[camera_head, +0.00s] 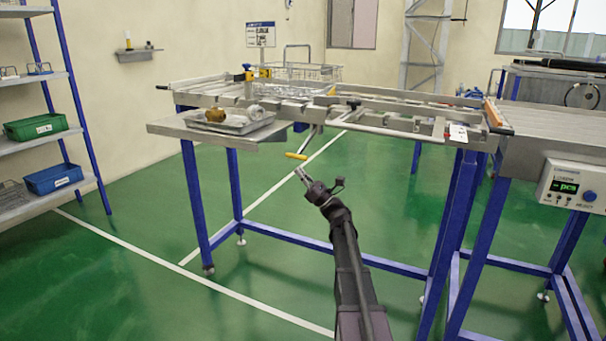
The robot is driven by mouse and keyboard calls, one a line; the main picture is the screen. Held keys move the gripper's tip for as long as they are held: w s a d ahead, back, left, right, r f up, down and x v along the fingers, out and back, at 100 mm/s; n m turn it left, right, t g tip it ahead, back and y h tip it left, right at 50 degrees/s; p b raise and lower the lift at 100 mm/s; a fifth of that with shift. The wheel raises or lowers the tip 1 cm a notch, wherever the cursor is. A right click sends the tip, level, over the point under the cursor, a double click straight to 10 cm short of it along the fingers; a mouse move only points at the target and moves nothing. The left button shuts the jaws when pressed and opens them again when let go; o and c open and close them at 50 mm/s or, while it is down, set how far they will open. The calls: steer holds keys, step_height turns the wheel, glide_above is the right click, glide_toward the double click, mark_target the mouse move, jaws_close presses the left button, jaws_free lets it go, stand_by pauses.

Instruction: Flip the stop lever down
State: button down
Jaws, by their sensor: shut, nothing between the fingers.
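A lever with a yellow grip (296,156) hangs on a thin metal rod below the front edge of the steel work frame (400,128). It looks like the stop lever, though no label on it can be read. The rod slants down and to the left from the frame. My gripper (300,173) is shut and empty, just below the yellow grip in the picture. Whether it touches the grip cannot be told. My dark arm reaches up from the bottom edge.
A side shelf holds a grey tray (228,128) with metal parts. A wire basket (300,73) stands behind. Blue table legs (196,205) flank the arm. A conveyor with a control box (574,188) is at right. The green floor below the frame is mostly free.

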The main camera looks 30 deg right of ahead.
steer(key=shift+s+a+r+p, duration=0.1)
steer(key=shift+r+p, duration=0.7)
steer(key=shift+r, duration=0.3)
